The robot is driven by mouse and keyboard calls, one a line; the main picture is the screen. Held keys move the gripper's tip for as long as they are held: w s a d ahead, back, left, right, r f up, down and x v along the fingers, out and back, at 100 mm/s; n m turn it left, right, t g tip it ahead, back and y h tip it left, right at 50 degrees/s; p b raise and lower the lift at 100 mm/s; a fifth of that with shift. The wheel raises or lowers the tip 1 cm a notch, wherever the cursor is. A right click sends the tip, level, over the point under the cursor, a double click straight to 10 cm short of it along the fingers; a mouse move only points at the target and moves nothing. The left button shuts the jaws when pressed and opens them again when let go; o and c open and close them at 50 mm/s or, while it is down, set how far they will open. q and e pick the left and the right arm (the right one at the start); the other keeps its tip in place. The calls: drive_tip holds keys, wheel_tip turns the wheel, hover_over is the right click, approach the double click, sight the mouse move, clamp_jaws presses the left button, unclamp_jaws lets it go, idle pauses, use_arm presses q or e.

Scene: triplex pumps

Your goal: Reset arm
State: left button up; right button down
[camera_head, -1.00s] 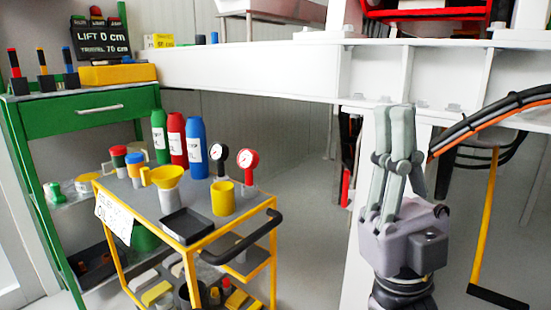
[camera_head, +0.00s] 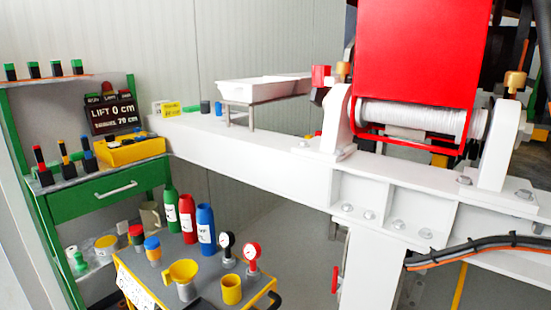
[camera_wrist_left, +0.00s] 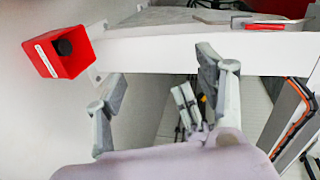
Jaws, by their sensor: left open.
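My left gripper (camera_wrist_left: 160,92) shows in the left wrist view with its two grey fingers spread apart and nothing between them. It points toward a white beam and is not in the head view. A smaller grey jointed part (camera_wrist_left: 186,104) shows beyond the fingers; I cannot tell what it belongs to.
A white beam (camera_head: 250,165) crosses the head view, carrying a red housing (camera_head: 415,60) over a white drum (camera_head: 415,115). A green bench (camera_head: 115,190) and a cart with bottles and gauges (camera_head: 205,285) stand left. A red box (camera_wrist_left: 58,52) is left in the wrist view.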

use_arm(q)
drive_tip(key=s+a+f+n+g+y+p, duration=0.2)
drive_tip(key=s+a+f+n+y+p, duration=0.15)
drive_tip(key=s+a+n, duration=0.35)
drive_tip(key=s+a+f+n+g+y+p, duration=0.2)
drive_tip(key=s+f+n+p, duration=0.15)
drive_tip(key=s, duration=0.55)
drive_tip(key=s+a+f+n+g+y+p, duration=0.2)
drive_tip(key=s+a+f+n+y+p, duration=0.15)
drive_tip(key=s+a+n, duration=0.35)
drive_tip(key=s+n+g+p, duration=0.3)
drive_tip(key=s+n+g, duration=0.1)
drive_tip(key=s, duration=1.4)
drive_tip(key=shift+d+f+n+y+p, duration=0.3)
drive_tip(key=shift+d+f+n, duration=0.05)
drive_tip(key=shift+d+n, duration=0.1)
use_arm(e)
drive_tip(key=s+d+f+g+h, duration=0.1)
drive_tip(key=s+d+f+g, duration=0.2)
drive_tip(key=s, duration=1.2)
drive_tip(key=s+d+f+g+h, duration=0.1)
drive_tip(key=s+d+f+g, duration=0.2)
drive_tip(key=s, duration=1.2)
drive_tip(key=s+d+f+g, duration=0.3)
drive_tip(key=s+f+g, duration=0.1)
drive_tip(key=s, duration=1.1)
drive_tip(key=shift+d+f+m+g+h, duration=0.2)
drive_tip(key=shift+f+m+g+h, duration=0.15)
drive_tip(key=shift+g, duration=0.55)
